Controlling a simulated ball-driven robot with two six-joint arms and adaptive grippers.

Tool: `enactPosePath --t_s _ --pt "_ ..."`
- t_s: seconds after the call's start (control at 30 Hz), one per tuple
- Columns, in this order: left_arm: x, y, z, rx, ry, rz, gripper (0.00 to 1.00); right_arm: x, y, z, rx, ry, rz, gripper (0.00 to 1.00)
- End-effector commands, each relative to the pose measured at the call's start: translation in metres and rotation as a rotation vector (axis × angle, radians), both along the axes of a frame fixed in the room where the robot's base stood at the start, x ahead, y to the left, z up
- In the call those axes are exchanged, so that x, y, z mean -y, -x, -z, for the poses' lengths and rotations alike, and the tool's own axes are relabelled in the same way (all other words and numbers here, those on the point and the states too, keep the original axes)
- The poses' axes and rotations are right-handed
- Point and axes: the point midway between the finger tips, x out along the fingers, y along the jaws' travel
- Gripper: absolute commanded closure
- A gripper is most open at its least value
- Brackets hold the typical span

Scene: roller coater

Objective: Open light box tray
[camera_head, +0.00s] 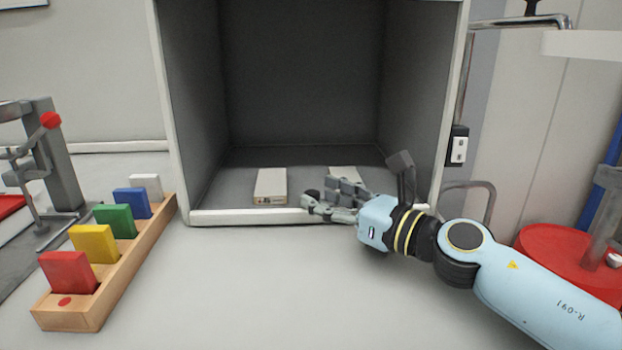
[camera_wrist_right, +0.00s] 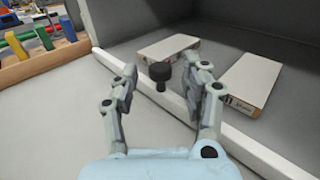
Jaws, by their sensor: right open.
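The light box (camera_head: 300,75) is a grey-lined, white-edged open box at the back centre. Its tray has a pale front strip (camera_head: 240,217) along the bottom and looks closed. A black knob (camera_head: 312,194) stands at that strip. It also shows in the right wrist view (camera_wrist_right: 160,72). My right gripper (camera_head: 318,203) reaches in from the right, low at the strip. Its two fingers (camera_wrist_right: 158,82) are open, one on each side of the knob, with visible gaps. My left gripper is not in view.
Two pale flat blocks (camera_head: 270,186) (camera_head: 343,174) lie inside the box. A wooden rack (camera_head: 125,262) with coloured cards stands at left, beside a grey device with a red ball (camera_head: 51,120). A red round base (camera_head: 562,257) is at right. The front counter is clear.

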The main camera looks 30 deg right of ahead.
Motion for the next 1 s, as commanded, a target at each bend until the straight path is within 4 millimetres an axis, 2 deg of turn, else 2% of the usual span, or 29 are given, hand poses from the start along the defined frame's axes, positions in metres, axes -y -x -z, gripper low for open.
enactPosePath --t_s 0.1,0.23,0.57,0.9,1.0 --pt "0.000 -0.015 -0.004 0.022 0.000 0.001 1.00 -0.006 -0.017 0.000 0.000 -0.002 0.001 0.53" --pt "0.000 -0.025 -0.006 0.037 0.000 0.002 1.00 -0.009 -0.027 0.001 -0.002 -0.002 0.001 0.53" --pt "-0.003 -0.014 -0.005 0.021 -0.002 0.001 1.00 -0.011 -0.030 0.001 -0.001 -0.001 0.000 0.53" --pt "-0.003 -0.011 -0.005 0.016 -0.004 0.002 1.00 -0.011 -0.030 0.001 -0.001 -0.001 0.000 0.98" --pt "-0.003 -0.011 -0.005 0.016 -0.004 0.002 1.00 -0.011 -0.030 0.001 -0.001 -0.001 0.000 1.00"
